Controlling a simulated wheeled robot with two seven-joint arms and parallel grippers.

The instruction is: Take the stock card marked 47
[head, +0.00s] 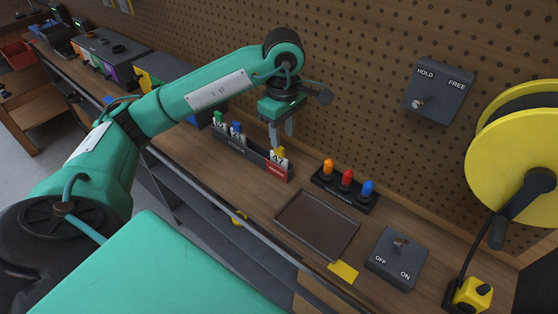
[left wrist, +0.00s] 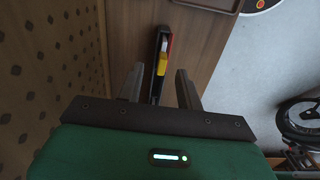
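A dark card rack (head: 238,150) stands on the bench and holds white cards with coloured tops. The yellow-topped card (head: 278,156) is at its right end; its small black marking looks like 47 but is hard to read. A green-topped card (head: 219,122) and a blue-topped card (head: 236,132) stand at the left end. My left gripper (head: 282,138) points down just above the yellow-topped card. In the left wrist view my left gripper (left wrist: 160,74) is open, and the card's yellow top (left wrist: 162,62) shows between its fingers, apparently untouched. My right gripper is not in view.
A brown tray (head: 317,224) and a holder with orange, red and blue pegs (head: 345,190) are to the right. An OFF/ON switch box (head: 397,258) sits beyond. A pegboard wall (head: 370,60) carries a HOLD/FREE box (head: 440,92) and yellow reel (head: 500,150).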

